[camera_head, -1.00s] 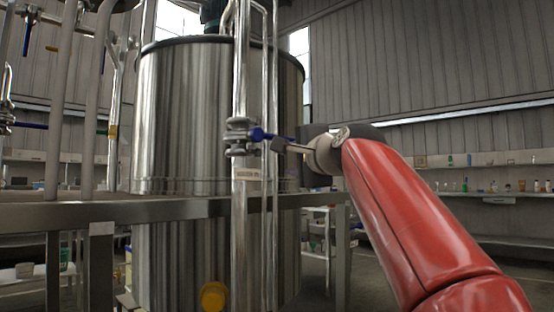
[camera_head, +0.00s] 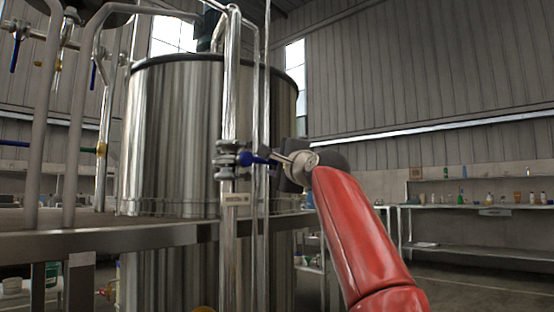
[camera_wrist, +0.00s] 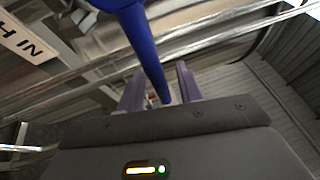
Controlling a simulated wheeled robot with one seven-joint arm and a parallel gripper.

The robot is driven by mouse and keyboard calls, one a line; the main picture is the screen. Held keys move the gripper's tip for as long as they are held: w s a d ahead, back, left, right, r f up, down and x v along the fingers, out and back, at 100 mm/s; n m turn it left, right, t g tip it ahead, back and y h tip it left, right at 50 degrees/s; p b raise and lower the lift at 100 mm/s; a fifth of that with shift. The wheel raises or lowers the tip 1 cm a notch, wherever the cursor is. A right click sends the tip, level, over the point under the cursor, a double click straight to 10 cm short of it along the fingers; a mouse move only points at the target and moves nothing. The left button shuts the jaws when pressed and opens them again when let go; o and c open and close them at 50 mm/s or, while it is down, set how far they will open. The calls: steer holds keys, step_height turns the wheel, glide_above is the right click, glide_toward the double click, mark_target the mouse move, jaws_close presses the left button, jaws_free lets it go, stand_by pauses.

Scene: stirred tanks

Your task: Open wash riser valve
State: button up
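The wash riser valve (camera_head: 226,160) is a grey metal body on a vertical steel pipe in front of the tank. Its blue lever (camera_head: 254,158) points right, toward my gripper (camera_head: 285,165). In the wrist view the blue lever (camera_wrist: 148,50) comes down from the top, and its tip lies between the two purple-grey fingers of my gripper (camera_wrist: 158,75). A gap shows on both sides of the lever, so the fingers look open around it. The valve body is mostly out of the wrist view. My gripper is small and partly hidden by the arm in the head view.
A large steel tank (camera_head: 175,130) stands behind the pipe. A metal platform edge (camera_head: 120,238) runs across at left. A white label ending in "H IN" (camera_wrist: 28,38) is near the lever. More pipes and blue-handled valves are at left. Shelves (camera_head: 470,207) line the right wall.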

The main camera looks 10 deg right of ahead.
steer(key=shift+c, duration=0.2)
jaws_close()
